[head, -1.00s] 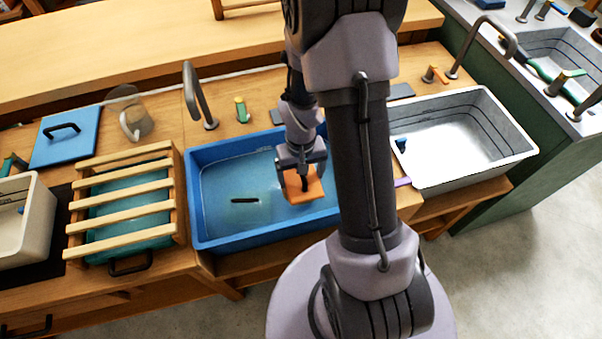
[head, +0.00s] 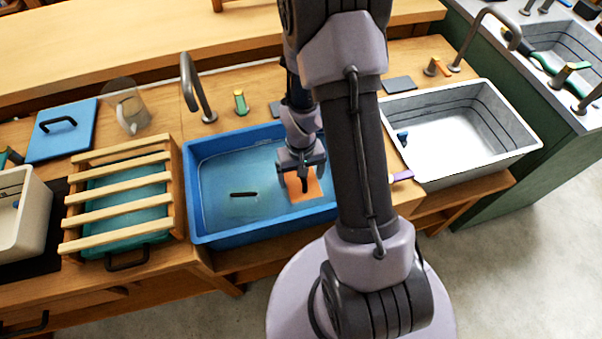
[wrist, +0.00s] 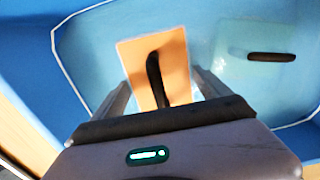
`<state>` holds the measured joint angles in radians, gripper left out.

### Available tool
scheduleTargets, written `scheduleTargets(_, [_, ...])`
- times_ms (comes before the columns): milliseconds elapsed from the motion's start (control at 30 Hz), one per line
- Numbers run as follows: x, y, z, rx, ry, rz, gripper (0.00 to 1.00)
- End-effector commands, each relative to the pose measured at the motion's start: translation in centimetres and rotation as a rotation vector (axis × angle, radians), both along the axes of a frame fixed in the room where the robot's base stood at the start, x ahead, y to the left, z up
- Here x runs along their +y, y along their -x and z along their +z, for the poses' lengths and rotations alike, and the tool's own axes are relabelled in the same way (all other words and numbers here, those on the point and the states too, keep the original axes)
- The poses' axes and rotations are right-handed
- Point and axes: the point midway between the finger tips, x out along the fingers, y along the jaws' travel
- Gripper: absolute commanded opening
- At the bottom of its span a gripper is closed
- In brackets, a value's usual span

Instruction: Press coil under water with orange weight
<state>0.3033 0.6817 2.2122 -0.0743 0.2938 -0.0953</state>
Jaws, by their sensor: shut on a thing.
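The orange weight (head: 311,188) is a flat plate with a dark upright handle, inside the right part of the blue basin (head: 191,208). My gripper (head: 302,174) is shut on the weight's handle from above. In the wrist view, the weight (wrist: 172,58) lies between my fingers (wrist: 165,88). A pale, see-through-looking plate with a black handle (head: 243,194) is in the water left of the weight; it also shows in the wrist view (wrist: 270,57). I cannot make out a coil; the weight may hide it. I cannot tell whether the weight touches the bottom.
A tap (head: 196,85) stands behind the blue basin. A wooden slatted rack (head: 120,205) over a teal tub is on its left. A white basin (head: 470,135) is on the right.

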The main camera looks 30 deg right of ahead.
Motion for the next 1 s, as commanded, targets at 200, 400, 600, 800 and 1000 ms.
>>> scheduleTargets(200, [0.0, 0.0, -0.9, 0.000, 0.000, 0.000, 0.14])
scheduleTargets(400, [0.0, 0.0, -1.8, -0.001, 0.000, 0.001, 0.14])
scheduleTargets(600, [0.0, 0.0, -2.6, 0.001, 0.000, 0.001, 0.14])
scheduleTargets(800, [0.0, 0.0, -3.5, 0.001, 0.000, 0.000, 0.14])
scheduleTargets(1000, [0.0, 0.0, -4.1, -0.001, 0.000, 0.000, 0.14])
